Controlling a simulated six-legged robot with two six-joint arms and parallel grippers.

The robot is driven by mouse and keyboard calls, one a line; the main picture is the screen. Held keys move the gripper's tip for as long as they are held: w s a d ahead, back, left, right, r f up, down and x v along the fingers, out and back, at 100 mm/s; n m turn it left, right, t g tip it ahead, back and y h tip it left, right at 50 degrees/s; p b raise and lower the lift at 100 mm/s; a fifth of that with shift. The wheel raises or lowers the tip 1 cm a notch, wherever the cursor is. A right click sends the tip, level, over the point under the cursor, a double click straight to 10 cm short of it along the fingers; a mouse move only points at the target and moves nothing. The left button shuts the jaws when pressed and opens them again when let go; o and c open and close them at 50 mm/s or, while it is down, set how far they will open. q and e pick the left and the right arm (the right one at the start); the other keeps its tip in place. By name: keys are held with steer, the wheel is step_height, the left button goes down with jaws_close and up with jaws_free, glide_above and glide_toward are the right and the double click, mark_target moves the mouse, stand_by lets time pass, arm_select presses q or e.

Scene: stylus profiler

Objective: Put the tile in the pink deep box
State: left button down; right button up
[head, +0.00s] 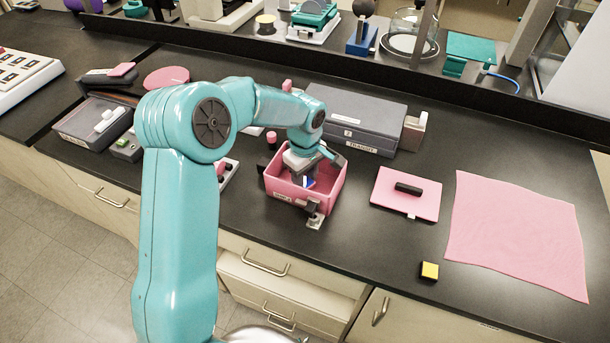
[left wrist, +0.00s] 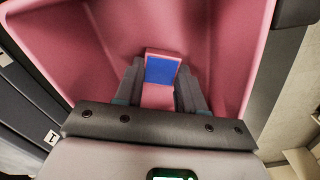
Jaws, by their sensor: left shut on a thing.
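The pink deep box (head: 284,188) stands open on the black bench, near its front edge, with a small label on its front. My left gripper (head: 306,181) reaches down inside it. In the left wrist view the left gripper (left wrist: 160,88) is shut on the tile (left wrist: 161,70), which has a blue face and a pink border. The tile shows as a small blue patch in the head view (head: 309,183). Pink box walls (left wrist: 230,50) surround it in the wrist view. I cannot tell whether the tile touches the box floor. My right gripper is not in view.
A grey case (head: 365,112) lies behind the box. To the right are a pink lid-like plate (head: 425,200) with a black handle, a pink cloth (head: 520,230) and a yellow block (head: 430,269). A drawer (head: 290,280) below appears partly open. Bench between plate and yellow block is clear.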

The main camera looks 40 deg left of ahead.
mark_target(305, 182)
arm_select(q)
steer(key=shift+d+f, duration=0.1)
steer(key=c, duration=0.7)
jaws_free()
steer(key=shift+o, duration=0.2)
step_height(305, 182, up, 12)
steer(key=shift+b, duration=0.4)
steer(key=shift+s, duration=0.15)
